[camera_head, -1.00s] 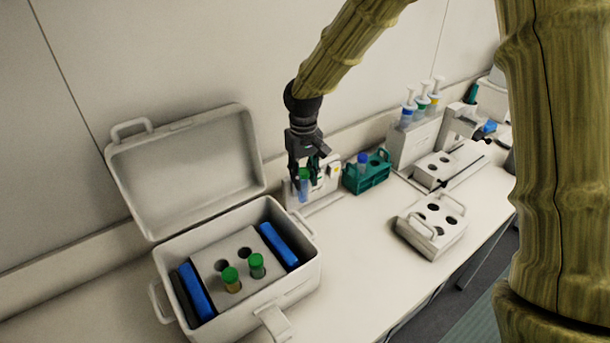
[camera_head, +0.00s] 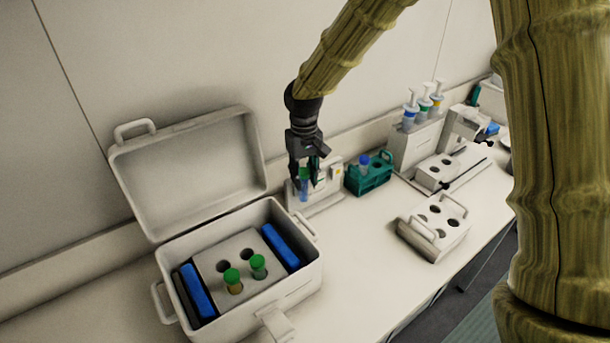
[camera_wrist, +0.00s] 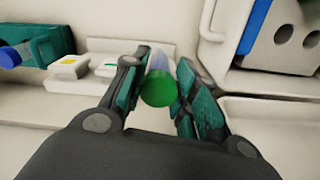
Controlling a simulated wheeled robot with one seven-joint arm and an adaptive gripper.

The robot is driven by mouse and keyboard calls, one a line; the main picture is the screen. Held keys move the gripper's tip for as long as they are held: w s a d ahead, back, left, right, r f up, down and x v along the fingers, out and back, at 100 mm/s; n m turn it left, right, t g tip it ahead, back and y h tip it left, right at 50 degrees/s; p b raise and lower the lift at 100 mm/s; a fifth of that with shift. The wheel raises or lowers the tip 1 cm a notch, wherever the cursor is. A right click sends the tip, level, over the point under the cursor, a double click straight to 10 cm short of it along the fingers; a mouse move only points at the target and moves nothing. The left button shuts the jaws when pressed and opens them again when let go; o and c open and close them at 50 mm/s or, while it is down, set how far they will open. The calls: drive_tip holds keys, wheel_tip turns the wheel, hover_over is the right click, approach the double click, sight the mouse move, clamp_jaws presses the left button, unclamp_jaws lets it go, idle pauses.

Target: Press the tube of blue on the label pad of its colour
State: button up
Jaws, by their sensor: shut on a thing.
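My gripper (camera_head: 304,182) is shut on a tube with a green cap and blue contents (camera_head: 304,187). In the wrist view the green cap (camera_wrist: 159,88) sits between the fingers and the clear tube body points away from the camera. The tube hangs roughly upright in front of the white label stand (camera_head: 327,200). In the wrist view a yellow pad (camera_wrist: 69,62) and a green pad (camera_wrist: 109,65) show on that stand, left of the fingers. No blue pad is visible; the gripper and tube cover part of the stand. I cannot tell whether the tube touches it.
An open white cooler box (camera_head: 290,295) with two green-capped tubes stands at left. A teal rack (camera_head: 371,180) with a blue-capped tube is right of the stand. A white handled rack (camera_head: 432,238) sits further right. Pipettes (camera_head: 424,103) stand behind.

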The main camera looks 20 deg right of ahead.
idle(0.6)
drive_tip(key=s+d+p, duration=0.1)
drive_tip(key=s+d, duration=0.1)
drive_tip(key=s, duration=0.4)
drive_tip(key=shift+s+d, duration=0.2)
drive_tip(key=shift+s, duration=0.1)
idle(0.8)
drive_tip(key=shift+s+f, duration=0.1)
idle(0.4)
